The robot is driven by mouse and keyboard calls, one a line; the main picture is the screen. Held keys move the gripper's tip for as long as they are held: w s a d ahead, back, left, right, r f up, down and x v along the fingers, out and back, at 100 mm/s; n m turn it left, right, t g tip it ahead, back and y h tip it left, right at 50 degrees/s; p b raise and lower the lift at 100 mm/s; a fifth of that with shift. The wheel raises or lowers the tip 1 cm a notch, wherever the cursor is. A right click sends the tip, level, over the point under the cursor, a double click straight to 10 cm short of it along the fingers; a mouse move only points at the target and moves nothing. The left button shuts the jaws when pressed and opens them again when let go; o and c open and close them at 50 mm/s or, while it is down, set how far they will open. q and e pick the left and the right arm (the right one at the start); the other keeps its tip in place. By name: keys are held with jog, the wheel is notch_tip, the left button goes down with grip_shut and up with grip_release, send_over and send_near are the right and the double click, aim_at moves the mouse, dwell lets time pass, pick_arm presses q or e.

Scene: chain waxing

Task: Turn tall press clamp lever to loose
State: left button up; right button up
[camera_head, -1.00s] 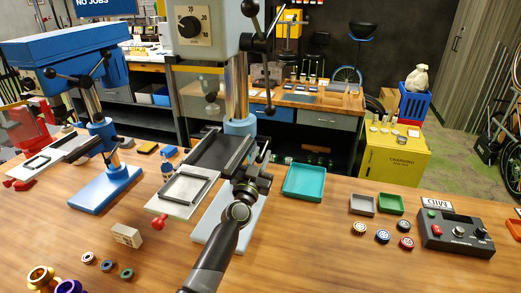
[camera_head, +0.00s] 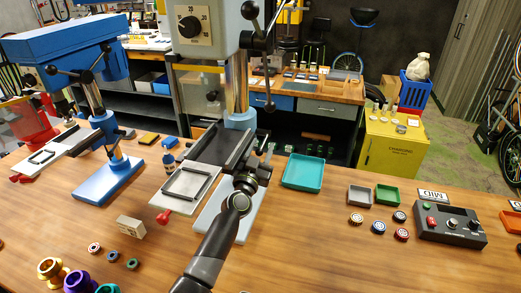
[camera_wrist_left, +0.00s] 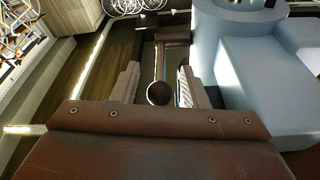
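The tall press (camera_head: 205,30) is the grey one in the middle, with a steel column (camera_head: 236,85) and a dark table. My left gripper (camera_head: 262,162) reaches in from the bottom to the right side of its table, near the column's foot. It hides much of the clamp lever there. In the left wrist view, a dark ball knob (camera_wrist_left: 158,93), apparently the lever's end, sits between the two fingers (camera_wrist_left: 160,88). Gaps show on both sides, so the gripper is open around it. The pale blue press base (camera_wrist_left: 255,85) is to the right. My right gripper is not in view.
A teal tray (camera_head: 303,172) stands to the right. A blue press (camera_head: 65,50) is at left. A black control box (camera_head: 450,228) is at right.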

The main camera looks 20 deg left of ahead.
pick_arm(q)
jog(key=shift+s, duration=0.15)
jog(key=b+v, duration=0.3)
jog(key=v, duration=1.4)
jog(key=shift+b, duration=0.3)
jog(key=shift+s, duration=0.1)
